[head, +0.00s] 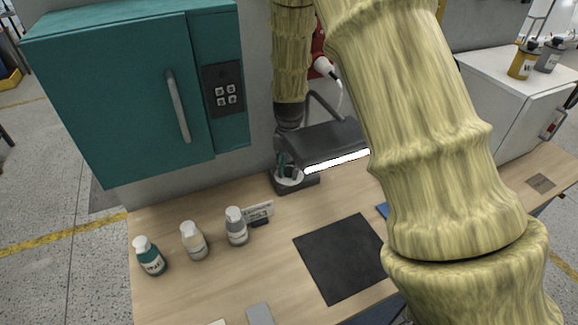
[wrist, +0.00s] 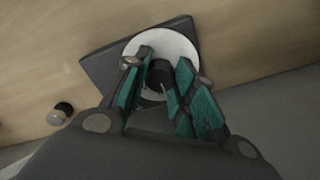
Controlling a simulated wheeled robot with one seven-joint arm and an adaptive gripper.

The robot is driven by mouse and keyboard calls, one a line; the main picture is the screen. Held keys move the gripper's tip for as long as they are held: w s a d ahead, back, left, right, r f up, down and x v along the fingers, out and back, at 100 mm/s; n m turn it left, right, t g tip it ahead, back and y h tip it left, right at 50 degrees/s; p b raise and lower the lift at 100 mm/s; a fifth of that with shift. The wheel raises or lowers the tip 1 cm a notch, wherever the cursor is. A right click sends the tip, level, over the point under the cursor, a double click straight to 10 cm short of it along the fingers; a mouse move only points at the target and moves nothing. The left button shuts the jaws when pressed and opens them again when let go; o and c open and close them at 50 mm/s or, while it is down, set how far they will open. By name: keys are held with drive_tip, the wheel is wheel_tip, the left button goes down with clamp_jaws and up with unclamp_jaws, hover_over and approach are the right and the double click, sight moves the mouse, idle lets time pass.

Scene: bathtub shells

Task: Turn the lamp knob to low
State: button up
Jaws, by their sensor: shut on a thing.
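The lamp has a dark head with a bright white light bar (head: 337,161) in the head view. Its dark square base (head: 312,180) stands on the wooden bench and shows in the wrist view (wrist: 100,65). A pale round dial plate (wrist: 183,46) lies on the base, with a small dark knob (wrist: 159,75) at its middle. My gripper (wrist: 158,83) has its teal fingers on both sides of the knob and is shut on it. In the head view my gripper (head: 288,172) points down at the dial, partly hidden by the lamp head.
Several bottles, one teal (head: 149,256), stand on the bench at left, beside a small sign (head: 259,211). A black mat (head: 341,257) lies in front of the lamp. A teal cabinet (head: 120,95) hangs at the upper left. My arm hides part of the bench at right.

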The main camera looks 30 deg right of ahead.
sight(289, 169)
drive_tip(key=shift+w, duration=0.1)
idle(0.5)
drive_tip(key=o, duration=1)
drive_tip(key=shift+o, duration=0.2)
drive_tip(key=shift+r, duration=0.1)
wheel_tip(289, 169, up, 12)
